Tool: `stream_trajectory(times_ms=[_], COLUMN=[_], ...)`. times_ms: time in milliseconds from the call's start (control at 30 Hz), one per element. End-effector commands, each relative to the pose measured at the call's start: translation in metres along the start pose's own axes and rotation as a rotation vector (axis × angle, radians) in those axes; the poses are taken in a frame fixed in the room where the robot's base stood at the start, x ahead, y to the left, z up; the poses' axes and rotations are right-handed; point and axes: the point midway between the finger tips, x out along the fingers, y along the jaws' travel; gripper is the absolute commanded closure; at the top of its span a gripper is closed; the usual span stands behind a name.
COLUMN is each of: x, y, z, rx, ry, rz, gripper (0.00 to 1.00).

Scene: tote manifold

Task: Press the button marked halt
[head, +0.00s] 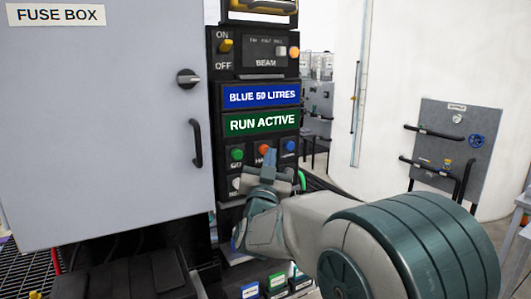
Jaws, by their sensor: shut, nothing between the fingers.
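The control panel (222,128) holds a row of three buttons: a green button (237,154), an orange-red button (264,149) and a blue button (289,145). The label under the orange-red button begins with "HA"; the rest of it is hidden behind my gripper. My gripper (270,157) is shut and empty. Its tips are in front of the panel, just below and right of the orange-red button in the picture. I cannot tell whether they touch it.
A grey fuse box (105,120) with a black handle (196,143) stands at the left. Above the buttons are a green "RUN ACTIVE" sign (261,122) and a blue "BLUE 50 LITRES" sign (261,96). A white button (236,184) sits below the green one. A grey board (450,140) stands at the right.

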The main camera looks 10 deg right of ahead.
Motion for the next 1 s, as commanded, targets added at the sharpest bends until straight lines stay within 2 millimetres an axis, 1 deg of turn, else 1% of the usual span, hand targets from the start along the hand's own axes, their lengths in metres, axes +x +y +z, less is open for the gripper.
stream_trajectory(times_ms=[1000], x=[0.0071], y=[-0.0053], z=[0.0059], rx=[0.000], ry=[0.000], rz=[0.000], gripper=[1.00])
